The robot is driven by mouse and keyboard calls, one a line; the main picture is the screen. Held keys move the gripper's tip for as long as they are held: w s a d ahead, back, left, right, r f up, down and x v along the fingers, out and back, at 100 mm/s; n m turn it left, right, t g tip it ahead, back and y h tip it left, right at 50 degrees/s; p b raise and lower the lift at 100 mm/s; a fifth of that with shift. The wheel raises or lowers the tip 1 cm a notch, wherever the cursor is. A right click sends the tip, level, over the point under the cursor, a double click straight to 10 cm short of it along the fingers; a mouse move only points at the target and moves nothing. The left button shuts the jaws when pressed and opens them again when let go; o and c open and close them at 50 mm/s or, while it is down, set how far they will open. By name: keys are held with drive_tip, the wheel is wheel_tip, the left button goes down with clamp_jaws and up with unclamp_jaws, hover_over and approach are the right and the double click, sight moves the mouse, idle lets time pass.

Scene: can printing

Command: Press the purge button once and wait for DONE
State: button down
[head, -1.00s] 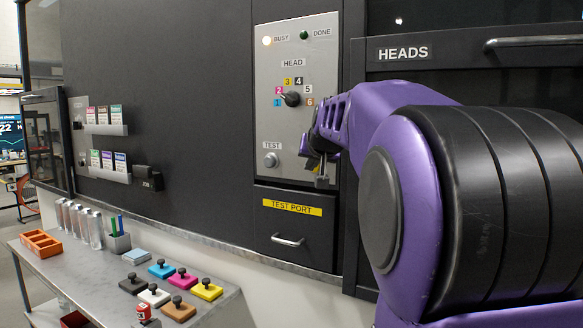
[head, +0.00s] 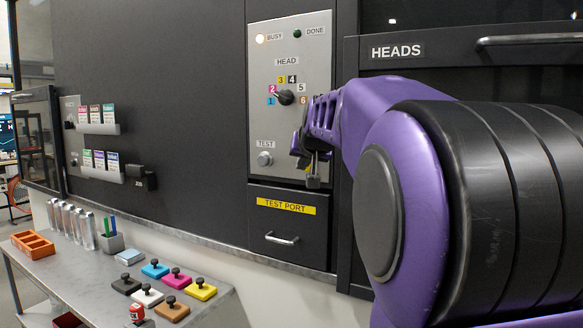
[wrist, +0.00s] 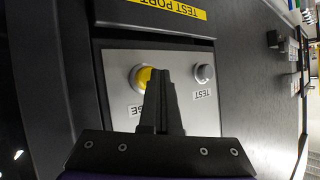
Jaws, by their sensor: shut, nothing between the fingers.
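The yellow purge button (wrist: 139,78) shows in the wrist view, partly hidden behind my fingers. Only the end of its label, "GE" (wrist: 136,111), is visible. My gripper (wrist: 160,74) is shut, with its fingertips over the button's edge; I cannot tell whether they touch it. In the head view my gripper (head: 302,150) is in front of the panel's lower right and hides the button. The BUSY lamp (head: 260,39) glows warm white. The DONE lamp (head: 297,34) is dark green and looks unlit.
The grey TEST button (head: 264,159) is left of my gripper; it also shows in the wrist view (wrist: 204,73). The head selector knob (head: 286,97) is above. The TEST PORT drawer (head: 285,222) lies below. A bench (head: 75,265) with coloured stamps stands lower left.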

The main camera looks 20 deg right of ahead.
drive_tip(key=shift+s+a, duration=0.4)
drive_tip(key=shift+a, duration=0.05)
drive_tip(key=s+a, duration=0.1)
drive_tip(key=a, duration=0.1)
drive_tip(key=s+a+b, duration=0.1)
drive_tip(key=s+a, duration=0.1)
drive_tip(key=shift+b, duration=0.3)
idle(0.6)
